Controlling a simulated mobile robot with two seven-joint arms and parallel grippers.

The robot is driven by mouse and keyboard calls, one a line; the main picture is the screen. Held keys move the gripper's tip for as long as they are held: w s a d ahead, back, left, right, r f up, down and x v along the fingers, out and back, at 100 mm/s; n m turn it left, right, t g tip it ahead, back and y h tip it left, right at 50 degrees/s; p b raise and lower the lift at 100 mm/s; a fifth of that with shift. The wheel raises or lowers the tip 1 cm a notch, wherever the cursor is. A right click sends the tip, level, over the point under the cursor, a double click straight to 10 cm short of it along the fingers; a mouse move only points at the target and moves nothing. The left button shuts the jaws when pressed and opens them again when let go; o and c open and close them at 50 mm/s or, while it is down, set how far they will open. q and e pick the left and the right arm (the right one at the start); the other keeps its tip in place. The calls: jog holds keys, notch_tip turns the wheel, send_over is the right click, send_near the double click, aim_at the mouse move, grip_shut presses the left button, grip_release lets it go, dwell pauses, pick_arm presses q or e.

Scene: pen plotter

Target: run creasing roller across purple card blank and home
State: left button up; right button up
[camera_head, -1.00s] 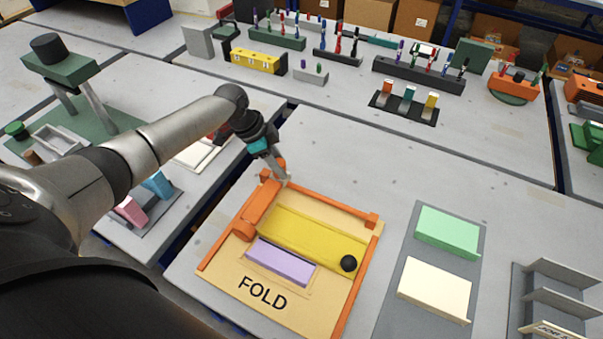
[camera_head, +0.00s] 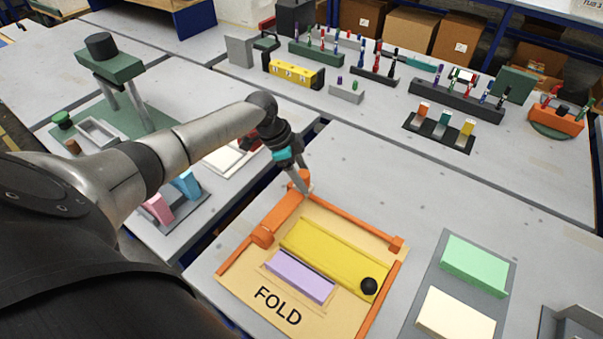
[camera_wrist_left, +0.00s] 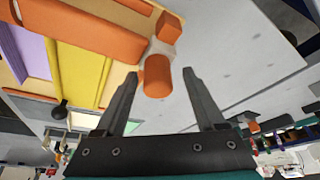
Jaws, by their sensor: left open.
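The purple card blank (camera_head: 300,276) lies on the tan FOLD board (camera_head: 240,287), beside a yellow strip (camera_head: 335,257) with a black knob. The orange creasing roller (camera_head: 279,217) lies along the board's left side, between orange rails. In the left wrist view the roller (camera_wrist_left: 88,30) ends in a pale collar and an orange grip (camera_wrist_left: 157,77). My left gripper (camera_head: 302,188) is at the roller's far end. The left wrist view shows its jaws (camera_wrist_left: 160,84) open, one finger on each side of the grip. My right gripper is not in view.
A grey tray with a green card (camera_head: 474,265) and a cream card (camera_head: 455,314) is right of the board. Pink and blue blocks (camera_head: 186,184) stand on the left table. Pen racks (camera_head: 455,100) line the back. The table behind the board is clear.

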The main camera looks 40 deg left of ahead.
pick_arm(q)
jog(key=p+v, duration=0.2)
jog(key=v, duration=1.3)
jog(key=shift+s+a+r, duration=0.1)
